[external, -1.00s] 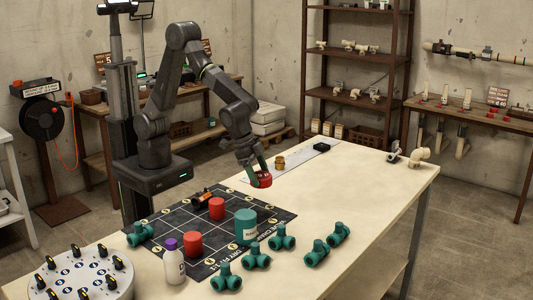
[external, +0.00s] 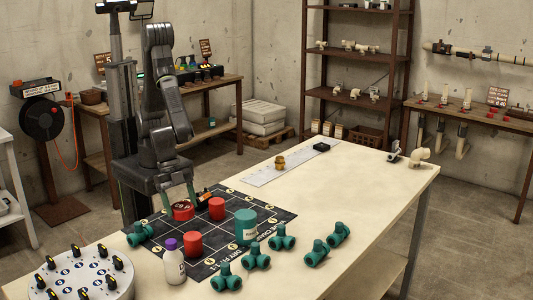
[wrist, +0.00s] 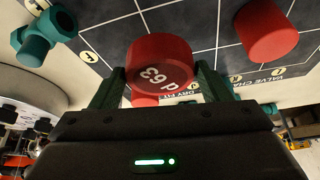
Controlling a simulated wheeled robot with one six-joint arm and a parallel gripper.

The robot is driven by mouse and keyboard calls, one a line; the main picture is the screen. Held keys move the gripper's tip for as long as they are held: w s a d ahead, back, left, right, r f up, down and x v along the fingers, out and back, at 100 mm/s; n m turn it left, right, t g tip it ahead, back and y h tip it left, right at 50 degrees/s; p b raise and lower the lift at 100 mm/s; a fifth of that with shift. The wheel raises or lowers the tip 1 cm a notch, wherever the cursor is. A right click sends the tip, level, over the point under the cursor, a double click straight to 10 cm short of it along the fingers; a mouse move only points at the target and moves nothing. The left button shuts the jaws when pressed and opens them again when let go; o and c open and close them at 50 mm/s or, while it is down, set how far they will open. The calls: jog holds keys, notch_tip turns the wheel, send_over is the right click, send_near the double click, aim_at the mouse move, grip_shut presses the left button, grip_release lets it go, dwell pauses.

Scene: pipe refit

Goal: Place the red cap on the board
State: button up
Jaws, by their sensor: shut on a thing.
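My gripper (external: 181,201) is shut on a red cap (external: 183,213), with a finger on each side of it. In the wrist view the red cap (wrist: 160,62) shows the marking "d 63" between the fingers. The cap is over the far left part of the black gridded board (external: 172,229). I cannot tell whether it touches the board. Two other red pieces stand on the board, one near its middle (external: 217,208) and one near its front (external: 194,244). A larger teal cylinder (external: 246,224) stands at its right.
A small black-and-orange item (external: 203,198) lies close right of the held cap. Teal fittings (external: 257,258) line the board's right side, and one (external: 139,234) is at its left. A white bottle (external: 174,264) and a round dial unit (external: 83,275) are in front. The table's right half is mostly clear.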

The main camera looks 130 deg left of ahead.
aim_at(183, 228)
jog(key=shift+f, duration=2.65)
jog(key=shift+f, duration=0.15)
jog(key=o, duration=1)
jog(key=shift+r, duration=0.25)
jog(key=v, duration=1.2)
jog(key=shift+w, duration=0.1)
